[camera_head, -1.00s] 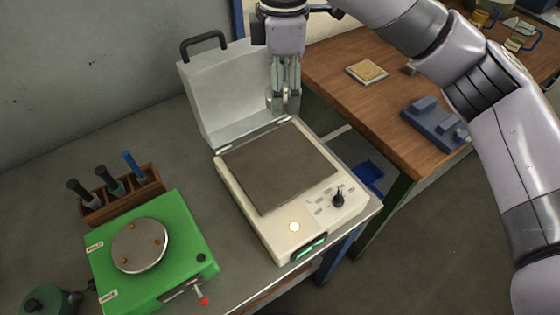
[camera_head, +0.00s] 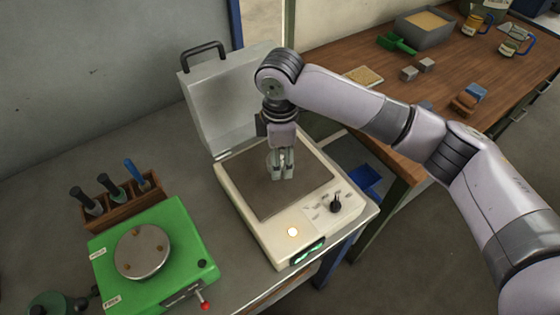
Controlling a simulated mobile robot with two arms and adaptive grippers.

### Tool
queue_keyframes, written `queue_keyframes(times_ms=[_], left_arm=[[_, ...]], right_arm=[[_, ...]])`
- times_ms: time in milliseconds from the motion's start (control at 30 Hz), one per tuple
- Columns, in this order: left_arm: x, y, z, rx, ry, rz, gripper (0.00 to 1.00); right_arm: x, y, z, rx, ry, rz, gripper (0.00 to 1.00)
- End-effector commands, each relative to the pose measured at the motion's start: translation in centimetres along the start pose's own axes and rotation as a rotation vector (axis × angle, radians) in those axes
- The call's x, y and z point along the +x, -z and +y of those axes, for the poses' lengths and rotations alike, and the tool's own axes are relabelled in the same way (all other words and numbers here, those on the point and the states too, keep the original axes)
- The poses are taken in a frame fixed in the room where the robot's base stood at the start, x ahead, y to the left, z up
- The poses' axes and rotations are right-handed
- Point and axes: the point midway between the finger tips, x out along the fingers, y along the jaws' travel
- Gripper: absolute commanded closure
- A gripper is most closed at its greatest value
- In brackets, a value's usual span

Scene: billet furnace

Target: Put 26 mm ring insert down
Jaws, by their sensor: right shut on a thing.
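My right gripper (camera_head: 282,174) is shut on the small metal ring insert (camera_head: 271,162). The ring is mostly hidden by the fingers and only a pale edge shows beside them. The fingers point down over the dark brown plate (camera_head: 262,200) of a cream heater (camera_head: 268,237), near the plate's middle right. I cannot tell whether the ring touches the plate. The heater's lid (camera_head: 215,105) stands open at the back. My left gripper is not in view.
A green fixture (camera_head: 185,245) with a round metal disc stands at the front left. Behind it a wooden rack (camera_head: 125,205) holds several tools. A wooden bench (camera_head: 455,65) at right holds a grey tray (camera_head: 425,27) and small blocks. The front of the plate is clear.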

Motion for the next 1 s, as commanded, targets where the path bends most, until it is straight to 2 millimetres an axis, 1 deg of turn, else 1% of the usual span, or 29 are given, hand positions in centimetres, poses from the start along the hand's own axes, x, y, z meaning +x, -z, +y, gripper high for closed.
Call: queue_keyframes(times_ms=[100, 200, 533, 567, 833, 1000], left_arm=[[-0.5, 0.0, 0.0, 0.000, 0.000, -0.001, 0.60], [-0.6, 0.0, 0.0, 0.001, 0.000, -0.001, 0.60], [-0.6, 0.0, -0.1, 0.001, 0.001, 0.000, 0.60], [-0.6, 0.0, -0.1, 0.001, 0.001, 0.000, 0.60], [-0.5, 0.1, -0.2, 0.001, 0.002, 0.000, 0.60], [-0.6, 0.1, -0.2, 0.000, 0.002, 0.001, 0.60]], right_arm=[[1.7, 0.0, 0.0, 0.001, 0.003, 0.000, 0.98], [2.6, 0.0, 0.0, 0.000, 0.000, 0.000, 0.98], [2.9, 0.0, 0.0, 0.001, 0.001, 0.001, 0.98], [3.0, 0.0, -0.1, 0.001, 0.002, 0.000, 0.48], [3.0, 0.0, 0.0, 0.001, 0.002, 0.000, 0.30], [3.0, 0.0, 0.0, 0.001, 0.002, 0.000, 0.29]])
